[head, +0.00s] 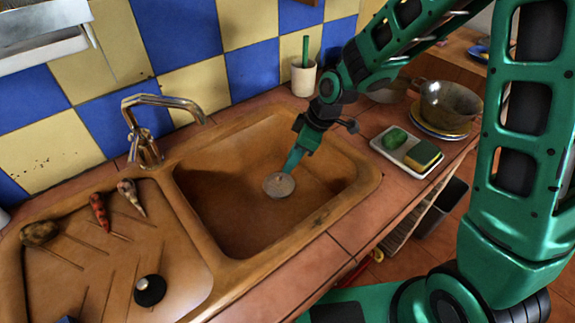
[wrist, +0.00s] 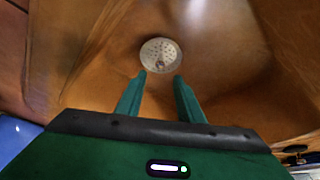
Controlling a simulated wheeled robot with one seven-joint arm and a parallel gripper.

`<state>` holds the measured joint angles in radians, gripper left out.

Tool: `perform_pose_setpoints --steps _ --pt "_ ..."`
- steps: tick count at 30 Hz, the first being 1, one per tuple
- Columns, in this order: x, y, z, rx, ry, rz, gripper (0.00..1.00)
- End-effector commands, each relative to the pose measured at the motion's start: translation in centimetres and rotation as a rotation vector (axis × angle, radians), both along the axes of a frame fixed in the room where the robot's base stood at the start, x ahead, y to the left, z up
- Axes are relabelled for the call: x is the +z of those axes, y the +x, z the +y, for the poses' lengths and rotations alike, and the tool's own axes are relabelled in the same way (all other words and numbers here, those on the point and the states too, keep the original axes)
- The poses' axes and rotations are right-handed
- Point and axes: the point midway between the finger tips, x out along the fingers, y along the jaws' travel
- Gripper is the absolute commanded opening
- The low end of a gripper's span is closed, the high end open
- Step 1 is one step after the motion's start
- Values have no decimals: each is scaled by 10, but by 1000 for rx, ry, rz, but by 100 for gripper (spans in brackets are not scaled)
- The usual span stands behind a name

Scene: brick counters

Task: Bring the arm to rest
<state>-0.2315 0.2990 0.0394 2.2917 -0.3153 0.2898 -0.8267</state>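My green gripper (head: 292,160) reaches down into the brown sink basin (head: 225,190) in the head view, above and just behind the round metal drain (head: 279,185). In the wrist view my gripper (wrist: 161,76) points at the drain (wrist: 161,54). Its two fingers stand apart with nothing between them. The fingertips appear just short of the drain; I cannot tell whether they touch the basin.
A tap (head: 150,125) stands behind the basin. A tray (head: 408,152) with a green soap and a sponge, a white cup (head: 304,77) and a metal bowl (head: 450,103) are to the right. Vegetables and a black round stopper (head: 150,290) lie on the left drainboard.

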Motion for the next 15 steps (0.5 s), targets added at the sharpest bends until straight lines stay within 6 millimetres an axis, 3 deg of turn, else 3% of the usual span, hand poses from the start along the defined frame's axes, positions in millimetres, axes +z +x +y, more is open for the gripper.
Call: perform_pose_setpoints --steps 6,15 --pt "10 -1 -5 -1 0 -1 34" --pt "10 -2 -5 -1 -1 1 34"
